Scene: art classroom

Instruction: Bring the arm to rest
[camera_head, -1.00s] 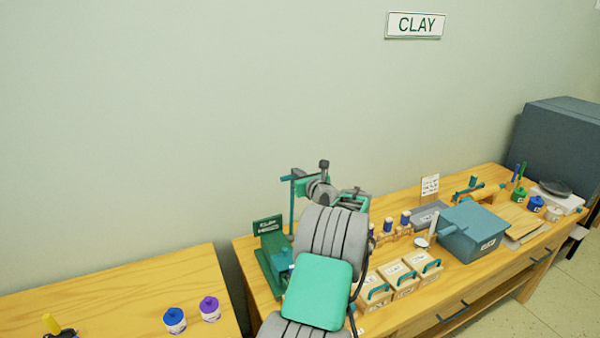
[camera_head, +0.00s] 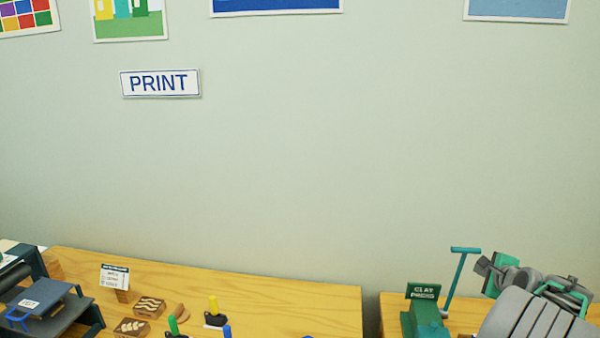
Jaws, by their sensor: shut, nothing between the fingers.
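My arm reaches in from the bottom right corner, with thick grey ribbed links and green wrist parts. My gripper (camera_head: 483,265) shows small at the far end of the wrist, as a dark grey tip on a green part. It is shut and holds nothing. It appears just right of the teal lever of the clay press in the picture; I cannot tell how far apart they are. The lower arm is cut off by the frame.
The green clay press (camera_head: 422,318) stands on the right wooden table, its lever (camera_head: 465,250) upright. A gap separates it from the left table (camera_head: 285,292), which holds printing blocks (camera_head: 148,305), coloured-handled tools and a dark printing press (camera_head: 45,300). Wall above is clear below the PRINT sign (camera_head: 160,83).

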